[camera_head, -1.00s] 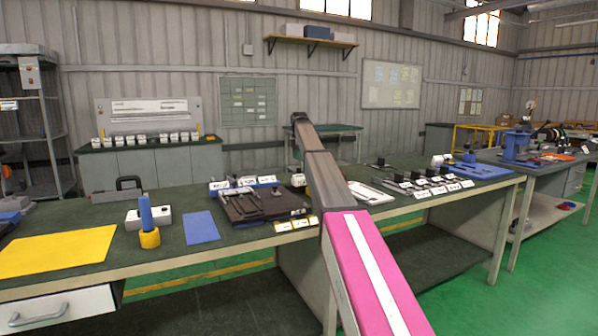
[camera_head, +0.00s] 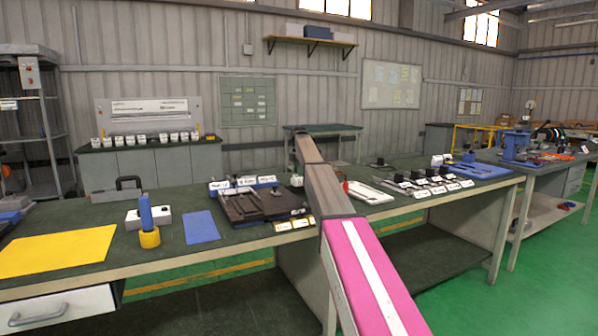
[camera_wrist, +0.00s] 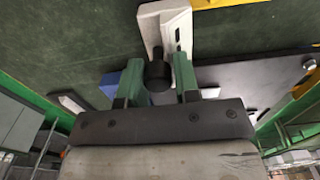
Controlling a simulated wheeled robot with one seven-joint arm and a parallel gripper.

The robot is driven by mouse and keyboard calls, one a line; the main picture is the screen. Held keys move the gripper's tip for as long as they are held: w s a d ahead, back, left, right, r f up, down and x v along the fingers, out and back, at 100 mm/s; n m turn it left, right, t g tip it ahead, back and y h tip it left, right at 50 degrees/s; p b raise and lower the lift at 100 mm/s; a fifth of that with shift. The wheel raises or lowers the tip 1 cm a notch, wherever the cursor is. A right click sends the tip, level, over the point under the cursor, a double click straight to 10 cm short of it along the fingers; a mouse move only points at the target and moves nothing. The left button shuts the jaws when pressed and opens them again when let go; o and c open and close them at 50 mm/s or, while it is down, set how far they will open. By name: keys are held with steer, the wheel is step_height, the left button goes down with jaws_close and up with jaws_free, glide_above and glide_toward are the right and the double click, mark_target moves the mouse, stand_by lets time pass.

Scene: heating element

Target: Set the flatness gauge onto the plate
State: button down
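In the wrist view my gripper (camera_wrist: 159,76) has its two green fingers apart, with a dark round knob (camera_wrist: 158,76) between them. I cannot tell whether the fingers press on it or what it belongs to; it may be the flatness gauge's. A white slotted piece (camera_wrist: 165,25) lies behind the knob. A dark flat plate (camera_wrist: 255,75) extends to the right. In the head view my arm hides my gripper. A dark plate (camera_head: 240,207) with bars and small parts on it lies on the bench left of my arm. I cannot identify the flatness gauge for certain.
The green bench (camera_head: 170,265) holds a yellow sheet (camera_head: 55,252), a blue sheet (camera_head: 201,227) and a blue post in a yellow base (camera_head: 147,225). Right of my arm are a white tray (camera_head: 370,194), several black-knobbed pieces with labels, and a blue tray (camera_head: 483,171).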

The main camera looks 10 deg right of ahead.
steer(key=a, duration=0.2)
steer(key=s+a, duration=0.1)
steer(key=a, duration=0.2)
steer(key=s+a, duration=0.1)
steer(key=a, duration=0.2)
steer(key=shift+s+a, duration=0.1)
steer(key=shift+s, duration=0.05)
steer(key=c, duration=0.9)
jaws_free()
steer(key=shift+a, duration=0.1)
steer(key=shift+r, duration=0.1)
steer(key=shift+r, duration=0.2)
step_height(320, 180, up, 10)
steer(key=shift+r, duration=0.1)
steer(key=shift+s, duration=0.1)
